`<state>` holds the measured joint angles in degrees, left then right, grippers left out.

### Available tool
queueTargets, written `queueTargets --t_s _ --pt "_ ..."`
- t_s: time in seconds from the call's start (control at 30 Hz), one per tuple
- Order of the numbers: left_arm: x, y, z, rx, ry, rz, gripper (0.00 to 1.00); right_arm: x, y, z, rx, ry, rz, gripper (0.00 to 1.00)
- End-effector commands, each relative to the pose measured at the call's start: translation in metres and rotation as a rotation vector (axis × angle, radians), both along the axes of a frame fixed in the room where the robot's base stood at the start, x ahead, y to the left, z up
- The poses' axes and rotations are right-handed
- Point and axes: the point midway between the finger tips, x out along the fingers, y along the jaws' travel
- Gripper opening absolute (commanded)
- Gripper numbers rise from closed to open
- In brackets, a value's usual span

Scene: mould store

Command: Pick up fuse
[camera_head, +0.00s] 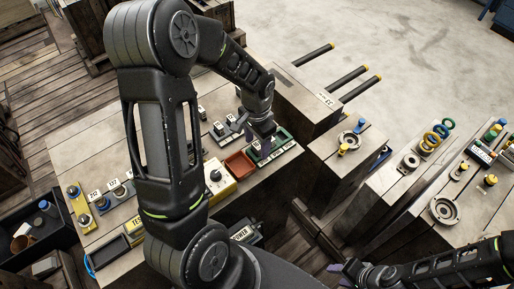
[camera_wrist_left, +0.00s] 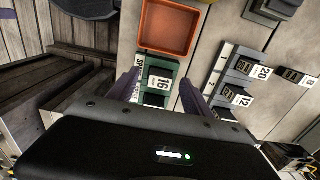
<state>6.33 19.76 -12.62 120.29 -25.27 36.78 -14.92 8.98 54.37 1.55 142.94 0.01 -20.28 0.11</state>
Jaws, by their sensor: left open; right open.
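In the left wrist view a block labelled 16 (camera_wrist_left: 157,84) sits in a green holder (camera_wrist_left: 169,68). My left gripper (camera_wrist_left: 160,84) is open, its two purple fingers on either side of the holder and the block. I cannot tell whether they touch it. In the head view my left gripper (camera_head: 261,141) is over the green holder (camera_head: 284,136) and partly hides it. Small dark blocks labelled 20 (camera_wrist_left: 246,67) and 12 (camera_wrist_left: 235,94) lie to the right in the wrist view. Which one is the fuse is not clear. My right gripper (camera_head: 343,268) is open and empty at the bottom.
A red-orange tray (camera_wrist_left: 168,26) stands beside the green holder. A yellow box with a knob (camera_head: 217,181) is left of it in the head view. Another block labelled 8 (camera_wrist_left: 297,77) lies further right. Pedestals with rings (camera_head: 435,135) stand at the right.

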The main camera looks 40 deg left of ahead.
Motion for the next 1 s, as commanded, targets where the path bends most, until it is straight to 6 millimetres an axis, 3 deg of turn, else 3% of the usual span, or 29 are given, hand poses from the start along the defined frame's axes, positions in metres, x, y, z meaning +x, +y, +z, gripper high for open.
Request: queueTargets --t_s 0.57,1.0 --pt "0.0002 0.0002 0.0 0.0 -0.001 0.001 0.57 -0.0002 0.0 -0.0002 0.0 0.0 0.0 0.41" --pt "0.0002 0.0002 0.0001 0.0 -0.001 0.001 0.21 -0.0001 0.0 -0.0002 0.0 0.0 0.0 0.41"
